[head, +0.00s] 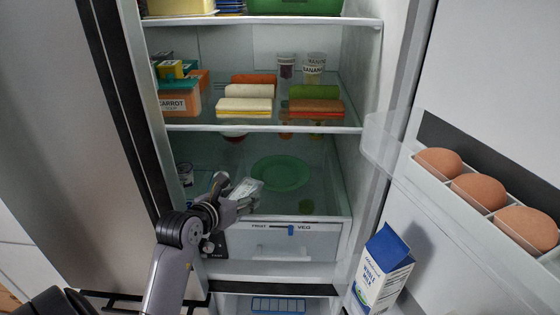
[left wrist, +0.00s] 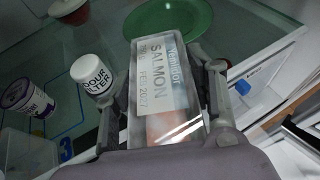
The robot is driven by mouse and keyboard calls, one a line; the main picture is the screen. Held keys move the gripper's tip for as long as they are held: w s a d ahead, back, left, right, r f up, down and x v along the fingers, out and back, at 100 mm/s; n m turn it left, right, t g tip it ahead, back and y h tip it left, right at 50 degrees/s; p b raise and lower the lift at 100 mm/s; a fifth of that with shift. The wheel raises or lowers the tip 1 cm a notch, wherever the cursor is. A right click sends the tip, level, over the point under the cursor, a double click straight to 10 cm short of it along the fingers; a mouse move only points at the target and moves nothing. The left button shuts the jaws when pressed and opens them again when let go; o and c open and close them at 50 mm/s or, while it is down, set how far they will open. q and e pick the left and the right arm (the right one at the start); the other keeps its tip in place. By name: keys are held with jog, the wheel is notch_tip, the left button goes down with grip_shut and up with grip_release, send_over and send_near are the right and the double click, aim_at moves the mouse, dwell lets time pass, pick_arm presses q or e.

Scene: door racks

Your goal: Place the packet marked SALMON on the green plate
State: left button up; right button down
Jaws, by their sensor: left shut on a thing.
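My left gripper (head: 238,200) is shut on the packet marked SALMON (head: 246,188), a clear and whitish packet with a printed label. In the left wrist view the SALMON packet (left wrist: 162,85) sits between the two fingers (left wrist: 166,95), with pink showing near its lower end. The green plate (head: 282,173) lies on the lower glass shelf of the fridge, just beyond and to the right of the packet. The plate (left wrist: 170,18) also shows past the packet's far end in the left wrist view, partly hidden by it. My right gripper is not in view.
The shelf above (head: 265,128) holds sandwiches and a CARROT box (head: 178,103). A milk carton (head: 382,268) and eggs (head: 478,192) are in the door at right.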

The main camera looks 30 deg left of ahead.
pick_arm(q)
jog(key=w+p, duration=0.1)
jog(key=w, duration=0.3)
jog(key=w+a+p, duration=0.1)
jog(key=w, duration=0.3)
jog(key=w+a+p, duration=0.1)
jog(key=w+p, duration=0.1)
jog(key=w, duration=0.2)
jog(key=shift+w+r, duration=0.15)
jog(key=shift+w, duration=0.25)
jog(key=shift+w+a+r, duration=0.1)
jog(key=shift+w+a, duration=0.05)
jog(key=shift+w, duration=0.4)
jog(key=shift+w+a+r+p, duration=0.1)
jog(key=shift+w+a+p, duration=0.1)
jog(key=shift+w+p, duration=0.7)
jog(key=shift+w+f, duration=0.6)
jog(key=shift+f, duration=0.45)
jog(key=shift+s, duration=0.1)
jog(key=shift+s, duration=0.1)
